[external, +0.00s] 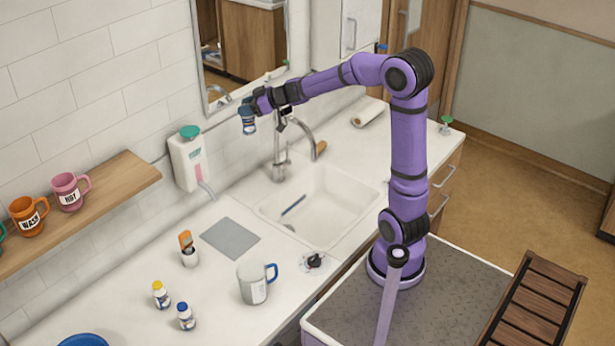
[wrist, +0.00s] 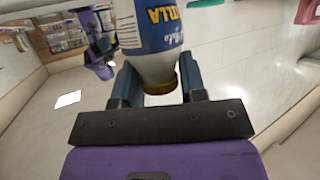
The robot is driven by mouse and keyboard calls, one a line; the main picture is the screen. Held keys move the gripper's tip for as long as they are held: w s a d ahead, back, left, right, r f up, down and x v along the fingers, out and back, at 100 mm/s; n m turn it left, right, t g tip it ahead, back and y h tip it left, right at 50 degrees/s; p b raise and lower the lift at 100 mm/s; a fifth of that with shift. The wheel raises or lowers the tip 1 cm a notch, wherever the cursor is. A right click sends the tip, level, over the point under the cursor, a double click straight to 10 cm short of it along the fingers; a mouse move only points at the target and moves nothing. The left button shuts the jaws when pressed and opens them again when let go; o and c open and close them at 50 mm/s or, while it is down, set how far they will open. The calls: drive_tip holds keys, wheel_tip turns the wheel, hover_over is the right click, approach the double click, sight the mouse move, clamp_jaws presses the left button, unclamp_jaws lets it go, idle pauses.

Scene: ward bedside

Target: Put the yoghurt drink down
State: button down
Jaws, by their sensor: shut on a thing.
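My gripper (external: 250,108) is raised above the counter, to the left of the tap, near the wall and the soap dispenser. It is shut on the yoghurt drink (external: 249,124), a small bottle with a blue and white label. In the wrist view the yoghurt drink (wrist: 157,35) stands between the two dark fingers (wrist: 160,87), with large label letters upside down in the picture. The bottle touches nothing but the gripper in these views.
A grey mat (external: 230,238) lies bare on the white counter (external: 130,265). Near it are a brush holder (external: 189,257), a mug with a blue handle (external: 253,283), a yellow-capped bottle (external: 160,295) and a blue-capped bottle (external: 185,317). The sink (external: 322,205), tap (external: 279,160) and soap dispenser (external: 187,162) stand behind.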

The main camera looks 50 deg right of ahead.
drive_tip(key=s+d+m+t+h, duration=0.1)
drive_tip(key=s+d+m+h, duration=0.25)
drive_tip(key=d, duration=1.15)
drive_tip(key=s+d+m+t+h, duration=0.1)
drive_tip(key=s+d+m+h, duration=0.3)
drive_tip(key=d, duration=1.1)
drive_tip(key=s+d+m+g+h, duration=0.1)
drive_tip(key=s+d+m+h, duration=0.15)
drive_tip(key=s+d, duration=0.9)
drive_tip(key=s+d+m+h, duration=0.25)
drive_tip(key=s+d, duration=0.65)
drive_tip(key=s, duration=0.6)
wheel_tip(320, 180, down, 30)
drive_tip(key=w+d+f, duration=0.5)
drive_tip(key=w+d, duration=0.6)
drive_tip(key=d, duration=0.1)
drive_tip(key=shift+f+n, duration=0.3)
drive_tip(key=shift+n, duration=0.15)
drive_tip(key=shift+w, duration=0.1)
